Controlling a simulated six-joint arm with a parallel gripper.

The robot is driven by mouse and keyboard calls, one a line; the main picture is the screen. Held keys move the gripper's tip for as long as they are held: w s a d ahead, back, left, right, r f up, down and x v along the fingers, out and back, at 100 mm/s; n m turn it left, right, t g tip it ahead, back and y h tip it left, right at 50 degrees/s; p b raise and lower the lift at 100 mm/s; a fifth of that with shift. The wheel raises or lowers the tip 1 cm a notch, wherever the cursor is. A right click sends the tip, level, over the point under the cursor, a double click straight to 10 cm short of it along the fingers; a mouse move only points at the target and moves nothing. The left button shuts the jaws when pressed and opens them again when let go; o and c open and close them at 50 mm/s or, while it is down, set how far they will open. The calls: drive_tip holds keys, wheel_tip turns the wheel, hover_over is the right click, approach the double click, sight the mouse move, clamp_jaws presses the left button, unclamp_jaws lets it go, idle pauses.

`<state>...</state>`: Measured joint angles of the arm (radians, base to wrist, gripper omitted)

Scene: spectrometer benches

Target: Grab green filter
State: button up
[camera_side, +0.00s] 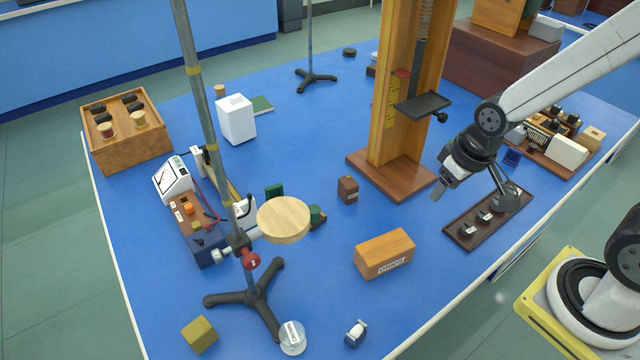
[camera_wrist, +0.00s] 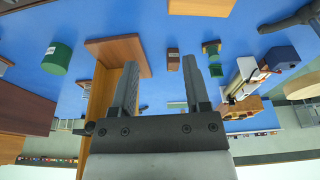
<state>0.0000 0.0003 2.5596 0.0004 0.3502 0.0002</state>
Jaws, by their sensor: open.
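A small dark green upright piece (camera_side: 274,191) stands near the middle of the bench in the side view, behind the round wooden disc. A green rounded piece on a small base (camera_side: 316,214) stands to its right, partly hidden by the disc. I cannot tell for sure which one is the green filter. My gripper (camera_side: 470,194) is open and empty, above the bench right of the wooden column and well apart from both green pieces.
The tall wooden column (camera_side: 391,80) on its base stands between my gripper and the green pieces. A small brown box (camera_side: 348,189), a wooden block (camera_side: 385,253) and a metal stand (camera_side: 256,297) are nearby. A dark tray (camera_side: 462,229) lies below my gripper.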

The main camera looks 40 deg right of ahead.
drive_tip(key=shift+w, duration=0.1)
drive_tip(key=m+g+y, duration=0.1)
drive_tip(key=m+y, duration=1)
drive_tip(key=m, duration=0.7)
approach(279, 185)
drive_tip(key=shift+s+a+f, duration=0.8)
drive_tip(key=shift+a+f, duration=0.1)
drive_tip(key=shift+f, duration=0.05)
drive_tip(key=shift+w+a+f+m+t+y, duration=0.15)
drive_tip(key=shift+w+f+m+t+y, duration=0.1)
drive_tip(key=shift+w+f+m+y, duration=0.3)
drive_tip(key=shift+w+a+f+m+t+y, duration=0.15)
drive_tip(key=shift+w+f+m+t+y, duration=0.15)
drive_tip(key=shift+m+y, duration=0.3)
drive_tip(key=shift+a, duration=0.1)
drive_tip(key=shift+x, duration=1.2)
drive_tip(key=shift+a, duration=0.1)
drive_tip(key=shift+x, duration=2.5)
